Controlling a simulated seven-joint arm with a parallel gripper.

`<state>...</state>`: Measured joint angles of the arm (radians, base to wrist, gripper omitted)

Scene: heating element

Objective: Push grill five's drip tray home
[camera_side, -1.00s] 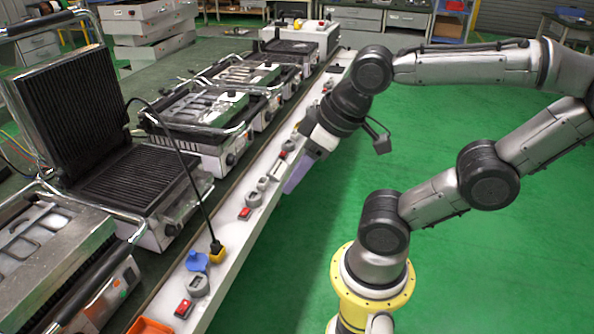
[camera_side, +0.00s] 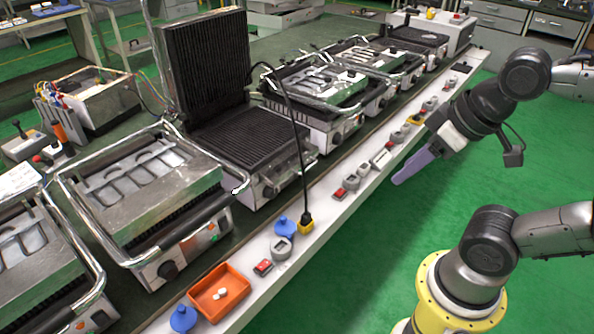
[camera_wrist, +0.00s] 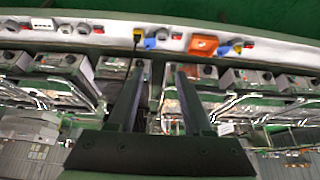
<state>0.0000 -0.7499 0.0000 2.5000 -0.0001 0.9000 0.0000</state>
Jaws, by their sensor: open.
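Several contact grills stand in a row on the dark bench. One grill (camera_side: 270,150) has its ribbed lid (camera_side: 205,65) raised; the others, such as the near silver-topped grill (camera_side: 150,200), have lids down. No number marks grill five, and I cannot pick out its drip tray. My gripper (camera_side: 400,180) is beside the bench's front edge in the side view, with its purple fingers pointing down-left. In the wrist view my gripper (camera_wrist: 160,68) has two dark fingers apart with nothing held between them. The grills there appear beyond and beside the fingers.
A white ledge (camera_side: 345,205) along the bench front carries red switches, grey dials, blue knobs and a yellow plug (camera_side: 306,226) with a black cable. An orange tray (camera_side: 238,277) with white bits sits at its near end. Green floor (camera_side: 350,290) is clear.

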